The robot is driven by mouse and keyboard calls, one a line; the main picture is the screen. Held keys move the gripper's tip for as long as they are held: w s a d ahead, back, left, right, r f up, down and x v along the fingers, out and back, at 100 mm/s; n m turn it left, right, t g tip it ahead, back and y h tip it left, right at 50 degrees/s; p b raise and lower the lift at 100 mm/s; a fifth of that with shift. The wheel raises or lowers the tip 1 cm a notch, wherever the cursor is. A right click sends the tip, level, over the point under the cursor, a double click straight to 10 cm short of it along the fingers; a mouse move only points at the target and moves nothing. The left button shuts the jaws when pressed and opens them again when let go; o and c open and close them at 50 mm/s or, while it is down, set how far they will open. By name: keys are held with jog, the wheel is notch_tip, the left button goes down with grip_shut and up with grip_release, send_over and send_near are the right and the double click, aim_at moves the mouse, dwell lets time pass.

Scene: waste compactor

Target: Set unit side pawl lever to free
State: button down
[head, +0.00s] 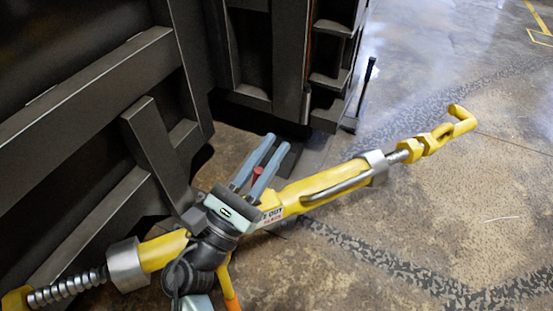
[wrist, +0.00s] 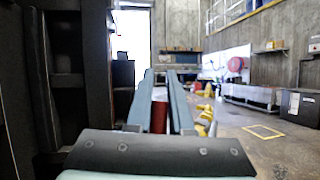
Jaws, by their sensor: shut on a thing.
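A yellow turnbuckle (head: 335,184) with grey collars and threaded ends runs diagonally across the head view, its hook (head: 463,122) at the upper right. My gripper (head: 276,143) is over its middle, with two blue-grey fingers pointing up and right. A small red piece, apparently the pawl lever (head: 258,171), sits between the fingers, and the gripper is shut on it. The red piece (wrist: 159,117) also shows between the fingers in the wrist view. My wrist hides the lever's base and the ratchet middle, so I cannot tell the pawl's setting.
An orange handle (head: 230,290) hangs below my wrist. The dark ribbed steel container (head: 90,75) stands close on the left. A dark upright rod (head: 367,82) is beyond the fingers. The concrete floor (head: 440,210) is open at right.

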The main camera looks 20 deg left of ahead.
jog(key=c, duration=0.8)
grip_release()
notch_tip(320, 180, up, 10)
jog(key=p, duration=0.5)
